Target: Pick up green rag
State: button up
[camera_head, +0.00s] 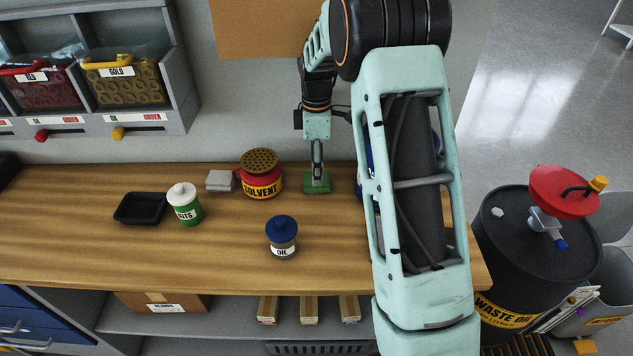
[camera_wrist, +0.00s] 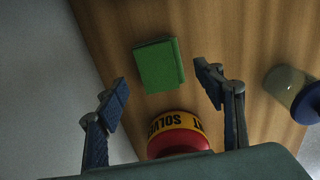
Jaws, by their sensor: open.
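The green rag (camera_head: 317,186) lies folded flat on the wooden workbench, right of the red solvent can. In the wrist view the rag (camera_wrist: 158,65) lies beyond my fingertips, roughly between their lines. My gripper (camera_head: 317,170) points down over the rag in the head view and hides part of it. In the wrist view my gripper (camera_wrist: 163,85) is open, with nothing between its two blue-padded fingers. I cannot tell how high the fingertips are above the rag.
The solvent can (camera_head: 261,176) stands close left of the rag. A grey block (camera_head: 220,181), a nuts jar (camera_head: 185,206), a black tray (camera_head: 140,208) and an oil jar (camera_head: 282,238) are also on the bench (camera_head: 330,262). A waste oil drum (camera_head: 535,250) stands at right.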

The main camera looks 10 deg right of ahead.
jog(key=f, duration=0.4)
jog(key=shift+d+f, duration=0.2)
jog(key=shift+f, duration=0.05)
jog(key=shift+c, duration=0.3)
jog(key=c, duration=1.1)
jog(key=shift+r, duration=0.1)
jog(key=shift+c, duration=0.2)
notch_tip(320, 180, up, 10)
